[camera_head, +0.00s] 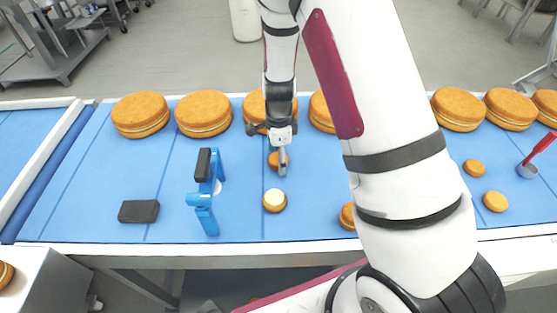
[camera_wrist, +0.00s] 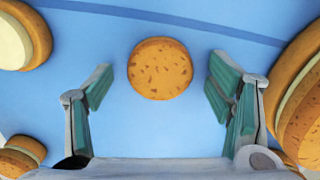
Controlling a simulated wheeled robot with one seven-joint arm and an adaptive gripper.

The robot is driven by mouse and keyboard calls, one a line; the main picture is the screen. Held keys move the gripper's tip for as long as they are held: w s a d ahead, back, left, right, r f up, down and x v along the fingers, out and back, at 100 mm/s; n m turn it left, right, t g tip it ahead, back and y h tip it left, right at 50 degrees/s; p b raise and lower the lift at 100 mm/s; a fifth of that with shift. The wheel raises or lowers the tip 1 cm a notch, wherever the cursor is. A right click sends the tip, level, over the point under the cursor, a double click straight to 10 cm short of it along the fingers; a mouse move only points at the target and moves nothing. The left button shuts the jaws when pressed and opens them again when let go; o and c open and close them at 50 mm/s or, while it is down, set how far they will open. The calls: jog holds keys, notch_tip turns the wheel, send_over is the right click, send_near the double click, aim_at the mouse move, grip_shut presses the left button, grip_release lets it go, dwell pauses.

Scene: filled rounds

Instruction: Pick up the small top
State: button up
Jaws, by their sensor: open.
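The small top (camera_wrist: 160,68) is a plain brown, speckled round lying flat on the blue surface. In the wrist view it sits between and slightly beyond my open fingers (camera_wrist: 160,82), touching neither. In the head view the small top (camera_head: 273,160) is partly hidden behind my gripper (camera_head: 282,164), which points down over it.
A cream-topped small round (camera_head: 274,200) lies nearer, and another small round (camera_head: 347,216) is partly behind my arm. Large filled rounds (camera_head: 203,113) line the back. A blue tool (camera_head: 204,197) and a black block (camera_head: 138,211) are left; a red-handled cup (camera_head: 527,169) is right.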

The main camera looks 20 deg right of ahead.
jog(key=c, duration=0.9)
jog(key=shift+o, duration=0.2)
